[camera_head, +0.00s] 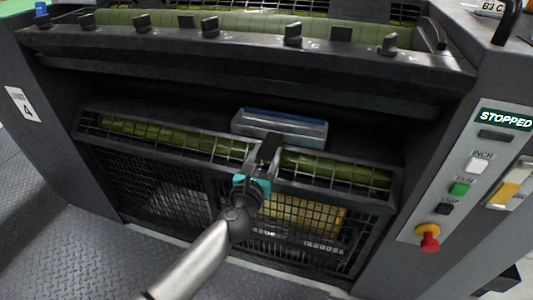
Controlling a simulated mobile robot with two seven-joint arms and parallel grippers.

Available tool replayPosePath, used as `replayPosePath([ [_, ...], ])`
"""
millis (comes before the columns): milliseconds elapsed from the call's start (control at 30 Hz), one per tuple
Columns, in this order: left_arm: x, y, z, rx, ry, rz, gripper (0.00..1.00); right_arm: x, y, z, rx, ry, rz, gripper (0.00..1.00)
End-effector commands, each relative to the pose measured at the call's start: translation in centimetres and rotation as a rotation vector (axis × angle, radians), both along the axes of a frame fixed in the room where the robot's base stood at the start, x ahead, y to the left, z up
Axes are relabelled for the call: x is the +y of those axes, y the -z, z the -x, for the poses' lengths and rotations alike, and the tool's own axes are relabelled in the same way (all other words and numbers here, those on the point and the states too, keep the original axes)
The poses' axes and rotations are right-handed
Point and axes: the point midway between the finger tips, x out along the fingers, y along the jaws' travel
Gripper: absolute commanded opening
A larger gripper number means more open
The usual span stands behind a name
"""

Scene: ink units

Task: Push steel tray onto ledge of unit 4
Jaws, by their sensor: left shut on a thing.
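The steel tray (285,129) is a shallow grey box with a blue strip along its far top side. It sits at the dark recessed ledge (365,160) of the ink unit, just above the mesh guard. My left gripper (268,146) reaches up from below, over the guard's top rail, and is shut on the tray's near side. The gripper hides part of that side, and whether the tray's underside rests fully on the ledge is hidden. A label with a 4 (23,104) is on the unit's left panel. My right gripper is not in view.
A mesh guard (175,175) with a green roller (165,137) behind it lies below the ledge. A dark overhang with several black knobs (293,34) runs above. At right are a STOPPED display (505,120), buttons and a red emergency knob (428,240).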

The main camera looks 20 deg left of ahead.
Motion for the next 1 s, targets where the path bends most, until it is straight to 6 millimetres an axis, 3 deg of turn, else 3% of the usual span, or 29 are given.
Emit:
replayPosePath([
  [900,-0.01,0.0,-0.96,-0.003,0.0,-0.001,0.0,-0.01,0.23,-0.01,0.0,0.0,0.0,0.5],
  [933,-0.01,-0.01,-0.95,-0.003,0.0,-0.001,0.57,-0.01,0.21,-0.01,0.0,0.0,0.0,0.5],
  [1000,-0.01,0.0,-0.94,-0.002,0.0,-0.001,0.65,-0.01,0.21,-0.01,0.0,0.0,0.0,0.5],
])
